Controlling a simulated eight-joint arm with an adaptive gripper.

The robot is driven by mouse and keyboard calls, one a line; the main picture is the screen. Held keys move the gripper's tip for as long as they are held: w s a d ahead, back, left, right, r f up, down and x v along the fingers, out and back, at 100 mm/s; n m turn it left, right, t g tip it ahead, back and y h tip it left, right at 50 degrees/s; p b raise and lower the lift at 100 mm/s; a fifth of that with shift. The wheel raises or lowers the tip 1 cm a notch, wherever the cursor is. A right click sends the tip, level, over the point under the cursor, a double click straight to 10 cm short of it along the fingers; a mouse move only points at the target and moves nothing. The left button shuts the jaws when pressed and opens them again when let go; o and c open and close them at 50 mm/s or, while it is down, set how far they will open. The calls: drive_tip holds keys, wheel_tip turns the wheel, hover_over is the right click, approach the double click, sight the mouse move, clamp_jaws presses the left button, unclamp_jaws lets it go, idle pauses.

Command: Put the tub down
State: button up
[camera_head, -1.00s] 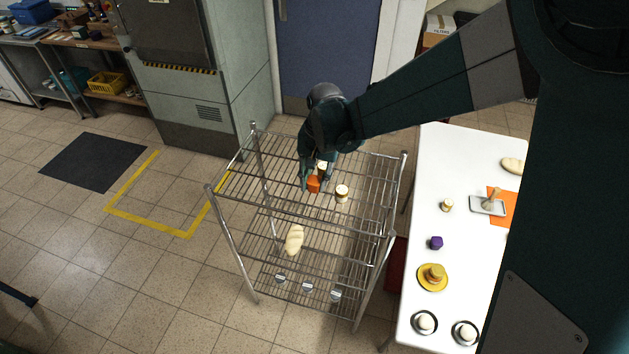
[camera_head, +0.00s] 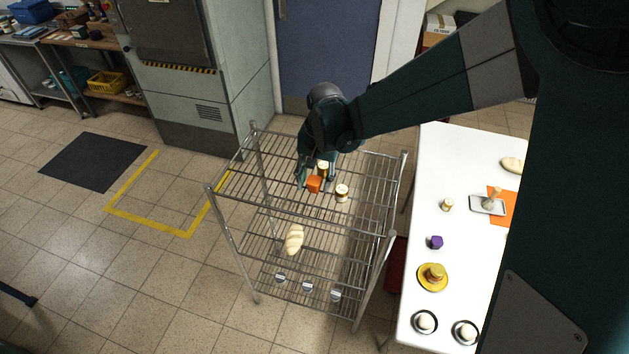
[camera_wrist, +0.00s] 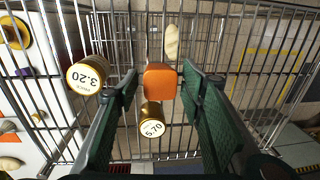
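A small orange tub (camera_head: 314,185) stands on the top wire shelf of the rack. In the wrist view the orange tub (camera_wrist: 160,81) sits between my fingertips, with a narrow gap seeming to show on each side. My gripper (camera_head: 315,176) is over the shelf, its fingers spread around the tub; it also shows in the wrist view (camera_wrist: 160,76). A gold-lidded jar marked 5.70 (camera_wrist: 152,120) stands right beside the tub. Another jar marked 3.20 (camera_wrist: 86,75) stands to the left in the wrist view.
The wire rack (camera_head: 375,170) has lower shelves with a bread loaf (camera_head: 294,240) and several small items. A white table (camera_head: 460,150) with dishes and a purple block (camera_head: 436,242) stands to the right. Bare top-shelf wires surround the jars.

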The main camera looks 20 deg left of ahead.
sight(319, 181)
wheel_tip(319, 181, up, 12)
drive_tip(key=d, duration=0.1)
idle(0.6)
idle(0.6)
drive_tip(key=shift+d+r, duration=0.1)
drive_tip(key=s+d+r+t, duration=0.1)
drive_tip(key=s+d+r, duration=0.15)
drive_tip(key=d, duration=0.55)
drive_tip(key=s+d+r+t, duration=0.1)
drive_tip(key=d+r, duration=0.2)
drive_tip(key=d, duration=0.5)
drive_tip(key=s+d+r+t, duration=0.1)
drive_tip(key=s+d+r, duration=0.15)
drive_tip(key=d, duration=0.45)
drive_tip(key=s+d+t, duration=0.2)
drive_tip(key=s+d, duration=0.4)
drive_tip(key=d, duration=0.3)
drive_tip(key=s+d+f+t+h, duration=0.1)
drive_tip(key=s+d+t, duration=0.1)
drive_tip(key=s+d, duration=0.4)
drive_tip(key=d, duration=0.2)
drive_tip(key=shift+s+d, duration=0.25)
drive_tip(key=shift+d, duration=0.15)
